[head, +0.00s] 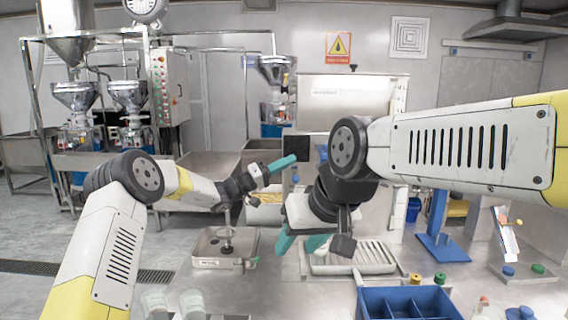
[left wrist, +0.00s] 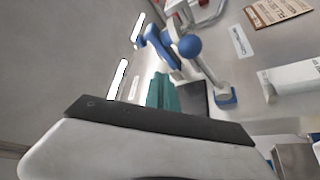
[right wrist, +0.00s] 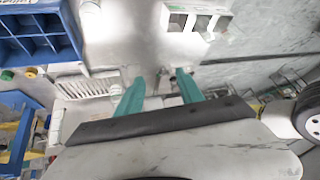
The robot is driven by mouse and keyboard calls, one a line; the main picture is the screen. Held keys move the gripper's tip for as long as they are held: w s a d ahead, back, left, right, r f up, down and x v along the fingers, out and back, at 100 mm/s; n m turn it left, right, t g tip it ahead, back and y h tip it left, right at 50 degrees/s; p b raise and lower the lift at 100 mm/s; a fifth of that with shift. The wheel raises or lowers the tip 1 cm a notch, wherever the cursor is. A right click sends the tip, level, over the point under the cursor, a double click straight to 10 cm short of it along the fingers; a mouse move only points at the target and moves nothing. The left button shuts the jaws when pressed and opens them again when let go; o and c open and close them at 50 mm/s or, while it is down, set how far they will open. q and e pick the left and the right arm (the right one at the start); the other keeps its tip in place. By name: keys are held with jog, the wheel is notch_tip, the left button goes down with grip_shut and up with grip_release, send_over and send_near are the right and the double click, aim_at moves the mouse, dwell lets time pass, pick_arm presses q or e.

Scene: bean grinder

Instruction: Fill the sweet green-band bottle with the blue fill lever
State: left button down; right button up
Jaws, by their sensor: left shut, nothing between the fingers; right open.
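My left gripper (head: 284,163) has its teal fingers pressed together, with nothing between them. In the left wrist view its fingers (left wrist: 163,92) are close to a lever with a blue ball knob (left wrist: 189,46); whether they touch cannot be told. A small blue ball, likely the same knob, shows in the head view (head: 296,179) just below the fingertips. My right gripper (head: 302,243) is open and empty above the steel table; its spread fingers show in the right wrist view (right wrist: 158,80). Pale bottles (head: 192,303) stand at the bottom of the head view; I cannot make out a green band.
A blue divided crate (head: 405,304) stands at the front right. A ribbed tray (head: 368,258) lies behind it. A flat steel station with a post (head: 220,262) is left of my right gripper. A blue stand (head: 441,248) is at the right.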

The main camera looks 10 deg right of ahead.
jog(key=shift+s+a+f, duration=0.25)
jog(key=shift+s+a, duration=0.05)
jog(key=shift+s, duration=0.25)
